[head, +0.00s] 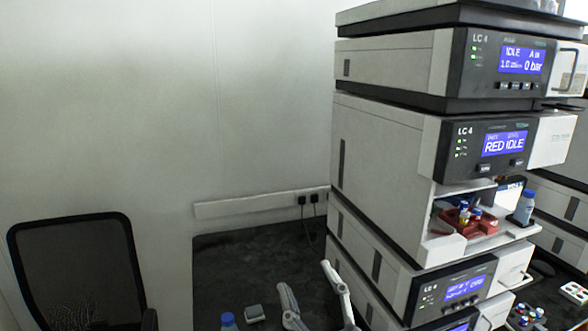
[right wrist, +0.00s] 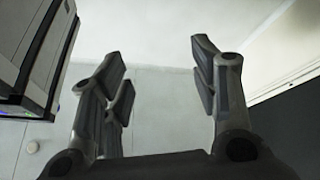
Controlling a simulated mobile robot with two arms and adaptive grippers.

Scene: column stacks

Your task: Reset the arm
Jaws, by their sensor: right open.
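My right gripper (head: 306,279) shows at the bottom middle of the head view, with its two grey fingers pointing up and spread apart. It stands in front of the dark bench top, left of the instrument stack, and holds nothing. In the right wrist view the same gripper (right wrist: 160,68) is open, with an empty gap between its fingers and a pale wall behind. The rest of the right arm is below the frame. My left gripper is in neither view.
A tall LC instrument stack (head: 385,150) fills the right, with an open bay holding a red vial tray (head: 482,226) and a blue-capped bottle (head: 525,207). A black chair (head: 75,265) stands at left. Another bottle (head: 228,321) and a small grey block (head: 255,313) are left of the gripper.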

